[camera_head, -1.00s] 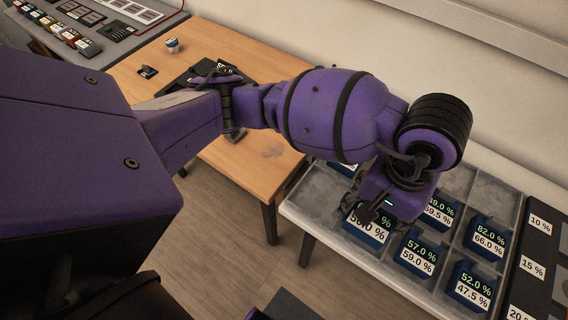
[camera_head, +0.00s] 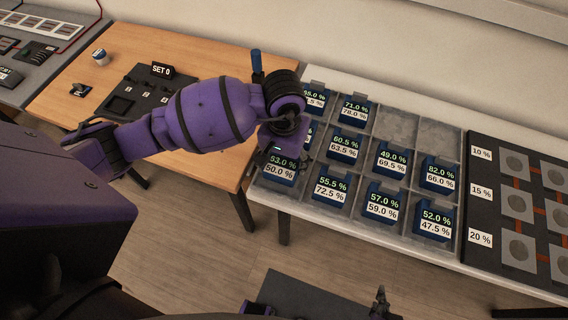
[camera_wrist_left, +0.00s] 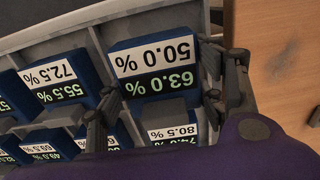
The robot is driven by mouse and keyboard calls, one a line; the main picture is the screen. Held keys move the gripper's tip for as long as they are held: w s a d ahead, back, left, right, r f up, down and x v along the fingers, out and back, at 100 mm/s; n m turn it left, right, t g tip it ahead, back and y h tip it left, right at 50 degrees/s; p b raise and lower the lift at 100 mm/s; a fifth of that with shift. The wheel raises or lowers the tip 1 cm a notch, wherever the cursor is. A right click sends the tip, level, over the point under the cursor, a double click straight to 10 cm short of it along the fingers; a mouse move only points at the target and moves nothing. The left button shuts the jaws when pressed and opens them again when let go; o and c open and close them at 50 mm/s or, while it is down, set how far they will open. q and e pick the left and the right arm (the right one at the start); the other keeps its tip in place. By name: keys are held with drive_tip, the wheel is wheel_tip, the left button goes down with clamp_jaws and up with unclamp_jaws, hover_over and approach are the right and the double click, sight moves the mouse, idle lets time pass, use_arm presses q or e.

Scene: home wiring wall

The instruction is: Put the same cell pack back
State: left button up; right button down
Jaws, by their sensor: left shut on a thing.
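The held cell pack (camera_head: 280,172) is blue, with a green-on-black reading above a white 50.0 % label. It is at the front-left compartment of the grey tray (camera_head: 401,242). In the left wrist view the pack (camera_wrist_left: 155,65) reads 63.0 % and 50.0 %, upside down. My left gripper (camera_head: 273,150) is shut on it, with a finger on each side in the left wrist view (camera_wrist_left: 154,110). I cannot tell if the pack touches the compartment floor. My right gripper (camera_head: 380,303) shows only partly at the bottom edge; its opening is unclear.
A 55.5 % / 72.5 % pack (camera_head: 329,188) sits just right of the held one. Several other packs fill nearby compartments; two back-right compartments look empty. A dark panel (camera_head: 480,190) lies right of the tray. The wooden table (camera_head: 190,62) holds a SET 0 fixture (camera_head: 135,95).

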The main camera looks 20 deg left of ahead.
sight(284, 161)
use_arm(q)
drive_tip(key=shift+f, duration=0.9)
drive_tip(key=shift+f, duration=0.1)
drive_tip(key=shift+f, duration=0.2)
drive_tip(key=o, duration=1.4)
drive_tip(key=shift+r, duration=0.1)
drive_tip(key=shift+o, duration=0.2)
wheel_tip(284, 161, up, 12)
drive_tip(key=shift+d+r, duration=0.1)
drive_tip(key=shift+r, duration=0.1)
